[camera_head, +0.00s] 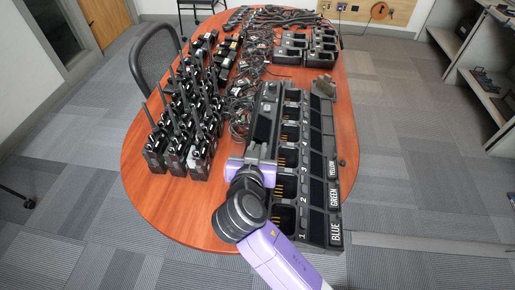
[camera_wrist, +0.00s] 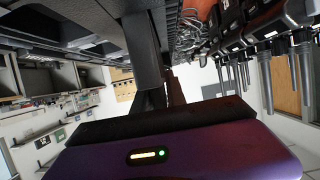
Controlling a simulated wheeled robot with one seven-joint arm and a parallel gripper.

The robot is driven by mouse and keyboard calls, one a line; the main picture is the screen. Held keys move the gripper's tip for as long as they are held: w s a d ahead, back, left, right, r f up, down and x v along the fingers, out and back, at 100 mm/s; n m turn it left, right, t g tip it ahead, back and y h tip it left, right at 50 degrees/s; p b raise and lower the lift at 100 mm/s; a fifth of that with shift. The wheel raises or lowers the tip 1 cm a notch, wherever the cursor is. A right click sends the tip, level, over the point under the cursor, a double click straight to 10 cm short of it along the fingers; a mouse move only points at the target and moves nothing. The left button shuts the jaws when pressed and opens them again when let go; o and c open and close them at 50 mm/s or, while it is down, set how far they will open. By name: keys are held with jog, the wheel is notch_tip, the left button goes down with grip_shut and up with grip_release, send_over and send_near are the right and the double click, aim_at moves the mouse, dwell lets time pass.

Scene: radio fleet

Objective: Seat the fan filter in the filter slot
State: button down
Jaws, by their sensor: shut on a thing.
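My gripper (camera_head: 258,155) is over the left side of the long black charger (camera_head: 335,165), close to its bays 2 and 3. In the wrist view my gripper (camera_wrist: 163,90) is shut, with its two dark fingers close together. A dark grey slab (camera_wrist: 143,50) lies right at the fingertips and appears to be the fan filter, though its outline merges with the charger behind. In the head view my gripper and wrist cover much of this spot. I cannot make out the filter slot or tell whether the filter is in it.
Several upright radios (camera_head: 185,130) stand left of the charger. Tangled cables (camera_head: 240,105) lie between them. More chargers (camera_head: 305,45) sit at the far end of the wooden table (camera_head: 225,225). A small brown-grey object (camera_head: 323,86) is at the charger's far right corner.

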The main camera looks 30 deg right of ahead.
jog(key=shift+f+b, duration=1.1)
jog(key=shift+f, duration=0.3)
jog(key=c, duration=1.3)
grip_release()
jog(key=shift+s+a+r, duration=0.1)
jog(key=v, duration=0.7)
jog(key=shift+s+a+r, duration=0.15)
jog(key=shift+s, duration=0.1)
